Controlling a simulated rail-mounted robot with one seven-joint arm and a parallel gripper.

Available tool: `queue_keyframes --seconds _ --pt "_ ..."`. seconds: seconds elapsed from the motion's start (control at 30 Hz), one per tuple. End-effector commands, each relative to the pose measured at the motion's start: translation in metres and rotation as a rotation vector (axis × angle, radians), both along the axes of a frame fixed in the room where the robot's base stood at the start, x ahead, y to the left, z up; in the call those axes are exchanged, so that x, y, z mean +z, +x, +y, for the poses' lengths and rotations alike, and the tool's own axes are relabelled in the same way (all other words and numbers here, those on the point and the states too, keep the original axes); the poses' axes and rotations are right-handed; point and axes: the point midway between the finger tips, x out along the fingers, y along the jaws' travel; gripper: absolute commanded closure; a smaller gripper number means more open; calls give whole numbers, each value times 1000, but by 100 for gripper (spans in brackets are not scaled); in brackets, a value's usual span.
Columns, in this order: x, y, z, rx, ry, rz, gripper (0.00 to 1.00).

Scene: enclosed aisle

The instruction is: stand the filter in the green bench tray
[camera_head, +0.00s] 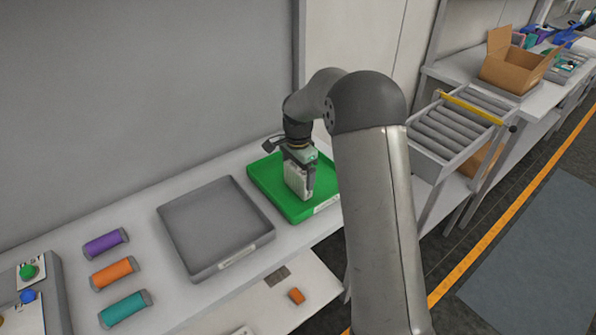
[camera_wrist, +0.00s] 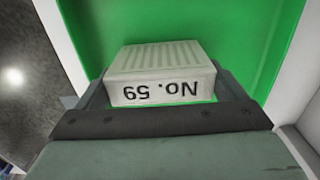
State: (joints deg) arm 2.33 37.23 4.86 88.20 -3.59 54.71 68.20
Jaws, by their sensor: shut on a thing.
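The filter (camera_wrist: 161,76) is a pale grey ribbed block marked "No. 59", seen from close by in the wrist view. In the head view the filter (camera_head: 297,182) is upright, below my gripper (camera_head: 299,165). My gripper (camera_wrist: 162,100) is shut on it, one finger on each side. The green bench tray (camera_head: 268,190) is on the bench, and its green floor (camera_wrist: 225,32) fills much of the wrist view. The filter is over or in the tray; I cannot tell whether its lower end touches the floor. My arm hides the tray's right part.
An empty grey tray (camera_head: 204,222) stands left of the green tray. Purple (camera_head: 106,243), orange (camera_head: 113,273) and teal (camera_head: 125,309) cylinders lie farther left. A small orange piece (camera_head: 296,295) is on the lower shelf. A roller conveyor (camera_head: 450,130) and an open cardboard box (camera_head: 512,66) are at right.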

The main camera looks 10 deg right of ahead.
Motion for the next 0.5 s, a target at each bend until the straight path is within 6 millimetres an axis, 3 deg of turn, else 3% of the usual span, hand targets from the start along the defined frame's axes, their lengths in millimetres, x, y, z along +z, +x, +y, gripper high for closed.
queue_keyframes --seconds 0.1,0.13,0.17,0.5 --pt "-4 0 0 0 0 0 38" --pt "-4 0 0 0 0 0 7" --pt "-3 0 0 0 0 0 0" --pt "5 0 0 0 0 -2 0"
